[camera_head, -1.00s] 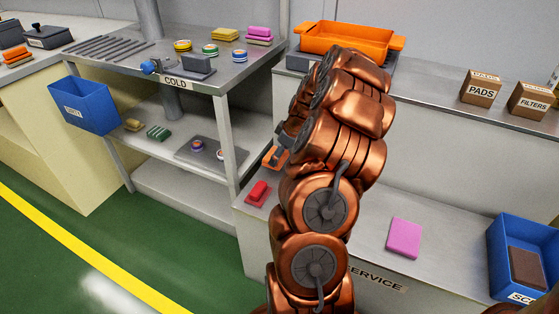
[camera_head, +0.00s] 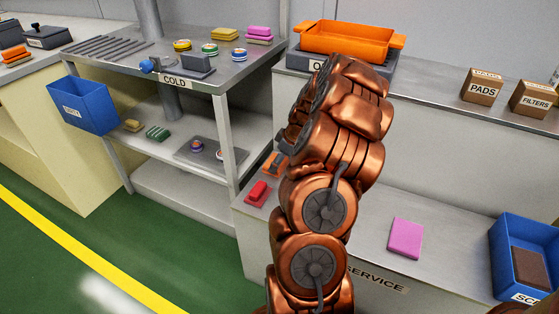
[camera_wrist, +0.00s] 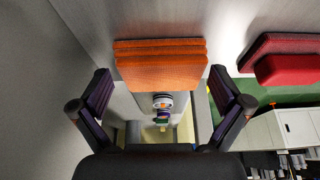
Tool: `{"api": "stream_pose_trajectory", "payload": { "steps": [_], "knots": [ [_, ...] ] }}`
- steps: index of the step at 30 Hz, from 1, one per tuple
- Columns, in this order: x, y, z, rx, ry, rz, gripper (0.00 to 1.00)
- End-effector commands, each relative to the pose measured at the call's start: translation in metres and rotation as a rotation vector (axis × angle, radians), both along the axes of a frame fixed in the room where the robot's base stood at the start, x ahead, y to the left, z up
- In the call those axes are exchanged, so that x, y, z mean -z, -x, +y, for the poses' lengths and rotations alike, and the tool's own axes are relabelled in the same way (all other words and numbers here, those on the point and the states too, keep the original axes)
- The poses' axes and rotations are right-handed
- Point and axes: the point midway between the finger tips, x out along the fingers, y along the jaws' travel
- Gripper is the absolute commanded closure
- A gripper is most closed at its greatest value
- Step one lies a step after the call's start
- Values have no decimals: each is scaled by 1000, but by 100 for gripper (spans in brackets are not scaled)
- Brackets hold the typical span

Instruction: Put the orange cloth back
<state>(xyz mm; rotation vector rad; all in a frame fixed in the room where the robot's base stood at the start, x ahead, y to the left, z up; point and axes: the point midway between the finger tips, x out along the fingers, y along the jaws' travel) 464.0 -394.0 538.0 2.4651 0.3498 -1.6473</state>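An orange cloth (camera_head: 274,163), folded in layers, lies on the service counter beside my arm, which partly hides it in the head view. In the wrist view the orange cloth (camera_wrist: 160,64) is straight ahead, between the fingertips of my gripper (camera_wrist: 160,78). The fingers are spread wide, with a narrow gap on each side of the cloth, and are not closed on it. In the head view my gripper is mostly hidden behind my copper arm. More orange cloths (camera_head: 15,56) lie stacked on the far left counter.
A red cloth (camera_head: 258,193) lies close to the orange one, also in the wrist view (camera_wrist: 285,68). A pink cloth (camera_head: 405,238) and blue bin (camera_head: 515,232) are to the right. A shelf post (camera_head: 234,150) stands left; an orange tray (camera_head: 345,40) is above.

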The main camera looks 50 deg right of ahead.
Motion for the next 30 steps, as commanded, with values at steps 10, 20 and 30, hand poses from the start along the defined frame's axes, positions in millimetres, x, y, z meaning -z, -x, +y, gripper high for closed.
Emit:
{"api": "stream_pose_trajectory", "payload": {
  "steps": [10,20,30],
  "knots": [
    [0,0,0,0,0,0,0],
    [-8,2,-1,1,1,-1,0],
    [-65,24,-6,2,1,-3,0]
  ]
}}
